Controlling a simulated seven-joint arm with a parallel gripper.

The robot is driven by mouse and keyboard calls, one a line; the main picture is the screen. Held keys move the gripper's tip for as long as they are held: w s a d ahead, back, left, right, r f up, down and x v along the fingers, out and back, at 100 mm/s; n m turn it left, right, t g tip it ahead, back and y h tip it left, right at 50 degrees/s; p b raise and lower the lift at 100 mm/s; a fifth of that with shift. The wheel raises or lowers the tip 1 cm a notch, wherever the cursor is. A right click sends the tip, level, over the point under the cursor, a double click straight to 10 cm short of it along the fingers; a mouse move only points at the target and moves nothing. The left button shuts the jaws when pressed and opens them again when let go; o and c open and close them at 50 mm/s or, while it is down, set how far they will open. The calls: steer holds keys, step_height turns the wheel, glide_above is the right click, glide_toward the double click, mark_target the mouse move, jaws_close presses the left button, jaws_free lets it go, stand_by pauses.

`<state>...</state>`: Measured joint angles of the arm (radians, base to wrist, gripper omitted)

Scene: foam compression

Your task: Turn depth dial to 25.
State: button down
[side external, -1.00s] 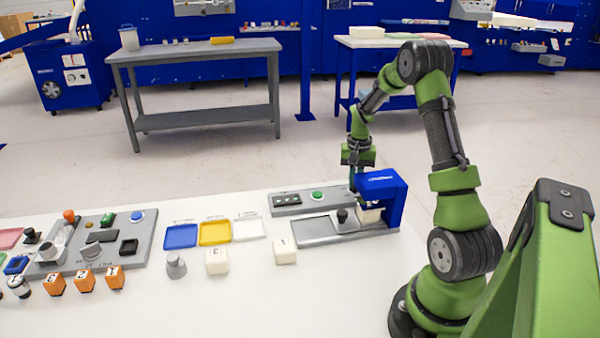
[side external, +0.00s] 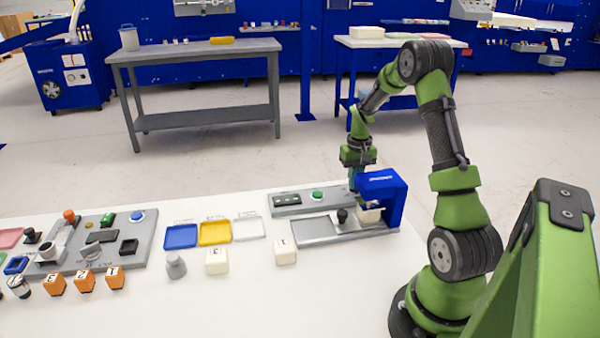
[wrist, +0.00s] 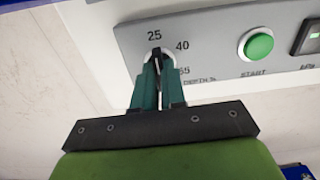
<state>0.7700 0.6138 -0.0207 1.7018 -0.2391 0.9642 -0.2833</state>
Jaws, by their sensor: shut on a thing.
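The depth dial (wrist: 153,52) is at the left end of the grey control panel in the wrist view, with the marks 25 and 40 and part of another mark ending in 5 around it. My gripper (wrist: 157,60) is shut on the dial; its teal fingers cover most of it. A white mark on the dial shows between the fingertips, close to the 25, but its exact pointing is hard to tell. In the side external view my gripper (side external: 353,188) is down behind the blue press (side external: 382,185), and the dial is hidden.
The panel (side external: 285,203) carries a green start button (wrist: 259,44) and a dark switch (wrist: 311,36) to the right of the dial in the wrist view. White foam blocks (side external: 285,252), coloured trays (side external: 215,232) and another grey panel (side external: 140,245) lie left of the press.

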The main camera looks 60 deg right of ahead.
steer(key=c, duration=1.2)
jaws_free()
step_height(320, 180, up, 17)
steer(key=shift+d, duration=0.1)
steer(key=s+a+r+n+t, duration=0.1)
steer(key=s+a+t, duration=0.1)
steer(key=a, duration=0.9)
steer(key=s+a+r+n+t+y, duration=0.1)
steer(key=s+a+n+t, duration=0.1)
steer(key=a, duration=1)
steer(key=s+a+r+n+t+y, duration=0.1)
steer(key=s+a+r+t, duration=0.1)
steer(key=a, duration=1)
steer(key=shift+s+n+t, duration=0.4)
steer(key=shift+s+t, duration=0.2)
steer(key=shift+s, duration=0.5)
